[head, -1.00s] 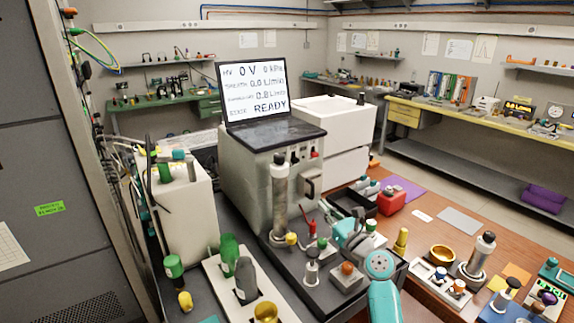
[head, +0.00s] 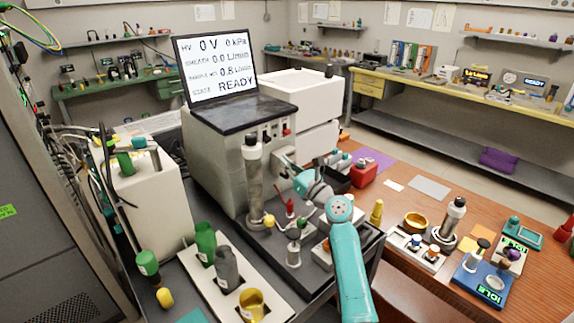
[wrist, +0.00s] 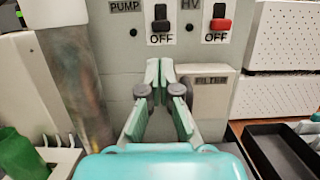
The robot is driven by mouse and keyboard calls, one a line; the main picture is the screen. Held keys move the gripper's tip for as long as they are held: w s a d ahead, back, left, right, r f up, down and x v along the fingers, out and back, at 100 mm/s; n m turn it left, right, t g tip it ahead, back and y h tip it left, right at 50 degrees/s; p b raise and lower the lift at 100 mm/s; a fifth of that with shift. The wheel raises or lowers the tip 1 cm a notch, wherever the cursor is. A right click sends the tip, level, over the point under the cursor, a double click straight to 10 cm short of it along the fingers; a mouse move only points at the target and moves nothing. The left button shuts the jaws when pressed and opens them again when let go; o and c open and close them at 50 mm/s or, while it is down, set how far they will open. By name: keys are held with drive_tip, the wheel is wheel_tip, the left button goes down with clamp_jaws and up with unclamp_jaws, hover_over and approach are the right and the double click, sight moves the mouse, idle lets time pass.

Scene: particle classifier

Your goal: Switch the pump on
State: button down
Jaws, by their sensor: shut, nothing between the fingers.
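The pump switch (wrist: 161,18) is a dark rocker or lever in the wrist view, beside the PUMP label and above an OFF mark. My gripper (wrist: 160,66) is shut and empty, its fingertips below the pump switch, and I see no contact with it. In the head view my gripper (head: 284,163) is at the front of the grey classifier (head: 219,150), partly hidden by my arm. The laptop-like screen (head: 222,72) on top reads 0 V, 0 kPa, sheath 0.0 L/min and READY.
The red HV switch (wrist: 220,23) is to the right of the pump switch, also marked OFF. A FILTER block (wrist: 209,95) juts out below it. A tall metal cylinder (head: 253,180) stands left of my gripper. A black tray (wrist: 284,150) is at the lower right.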

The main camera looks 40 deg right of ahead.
sight(268, 139)
drive_tip(key=x, duration=0.6)
drive_tip(key=shift+w, duration=0.35)
drive_tip(key=shift+r, duration=0.15)
drive_tip(key=shift+r, duration=1.4)
